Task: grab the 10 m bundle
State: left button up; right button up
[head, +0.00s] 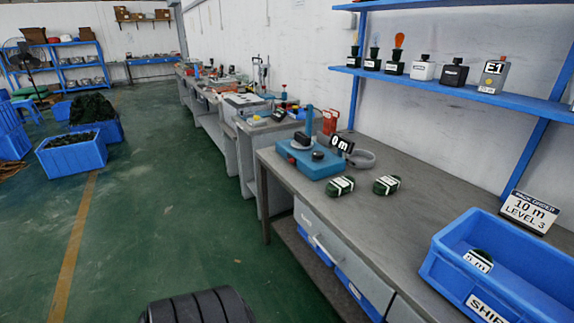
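Two dark green bundles with white bands lie apart on the grey workbench: a left bundle (340,187) and a right bundle (386,185). Their labels are too small to read, so I cannot tell which is the 10 m one. A third dark green bundle (480,259) lies in the blue bin marked "SHIP" (440,272); its label ends in "m", but the number is unclear. Neither of my grippers is in view.
A blue device (318,163) with a "0 m" display (341,143) stands behind the bundles, beside a grey ring (361,159). A blue shelf (450,84) with small bottles hangs above the bench (400,230). The bench between bundles and bin is clear.

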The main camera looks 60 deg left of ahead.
aim_at(339, 187)
jog(key=u, duration=1.5)
